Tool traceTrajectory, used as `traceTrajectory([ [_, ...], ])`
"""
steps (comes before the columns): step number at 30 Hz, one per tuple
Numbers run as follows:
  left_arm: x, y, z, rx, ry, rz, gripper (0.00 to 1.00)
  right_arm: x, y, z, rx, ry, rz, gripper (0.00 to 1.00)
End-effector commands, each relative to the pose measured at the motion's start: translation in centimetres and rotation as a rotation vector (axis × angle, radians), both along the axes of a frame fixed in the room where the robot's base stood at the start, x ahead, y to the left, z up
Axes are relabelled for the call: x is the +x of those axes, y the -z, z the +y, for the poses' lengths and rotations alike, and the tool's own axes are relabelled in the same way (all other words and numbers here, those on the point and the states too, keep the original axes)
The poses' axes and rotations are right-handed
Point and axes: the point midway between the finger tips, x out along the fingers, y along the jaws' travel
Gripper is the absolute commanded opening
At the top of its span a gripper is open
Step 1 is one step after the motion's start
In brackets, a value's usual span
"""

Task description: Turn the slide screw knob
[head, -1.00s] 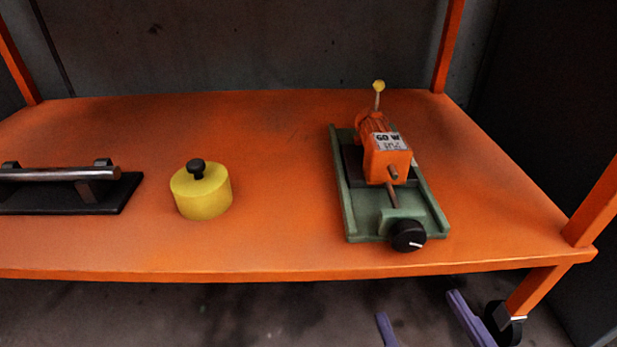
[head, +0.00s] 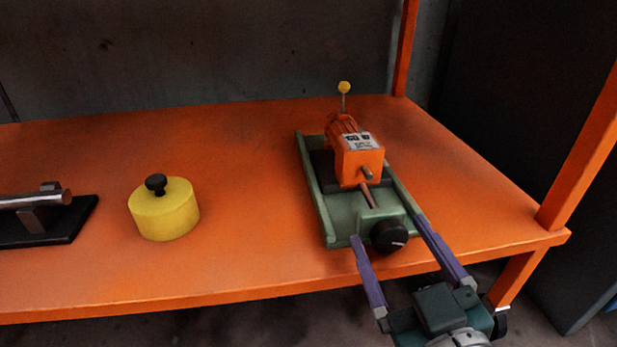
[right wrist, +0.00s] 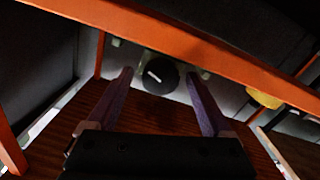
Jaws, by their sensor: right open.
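The slide screw knob (head: 389,236) is a round black knob with a white mark, on the front end of a green slide base (head: 343,213). An orange motor unit (head: 358,160) with a label and a yellow-tipped lever sits on the slide. My right gripper (head: 387,228) is open, its two purple fingers on either side of the knob in the head view. In the right wrist view the knob (right wrist: 160,75) shows between and beyond the fingers (right wrist: 160,85). I cannot tell whether the fingers touch it. My left gripper is out of view.
The slide stands near the front right of an orange table (head: 250,250). A yellow cylinder (head: 164,212) with a black knob stands to its left. A metal bar on a black base (head: 45,230) lies farther left. An orange post (head: 585,150) rises at the right corner.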

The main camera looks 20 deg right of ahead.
Motion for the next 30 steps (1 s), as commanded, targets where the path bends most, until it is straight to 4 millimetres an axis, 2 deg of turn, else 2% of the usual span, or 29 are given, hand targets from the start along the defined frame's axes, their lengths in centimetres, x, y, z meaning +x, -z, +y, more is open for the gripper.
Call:
traceTrajectory([
  [6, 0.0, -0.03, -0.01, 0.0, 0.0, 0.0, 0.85, 0.03, -0.06, -0.02, 0.0, 0.0, 0.0, 0.82],
  [27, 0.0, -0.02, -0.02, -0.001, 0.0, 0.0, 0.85, -0.02, 0.0, 0.0, 0.0, 0.0, 0.001, 0.04],
  [28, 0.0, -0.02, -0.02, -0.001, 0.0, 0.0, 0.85, -0.02, 0.0, 0.0, 0.0, 0.0, 0.001, 0.0],
  [30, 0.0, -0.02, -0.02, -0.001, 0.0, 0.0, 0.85, -0.02, 0.0, 0.0, 0.0, 0.0, 0.001, 0.0],
])
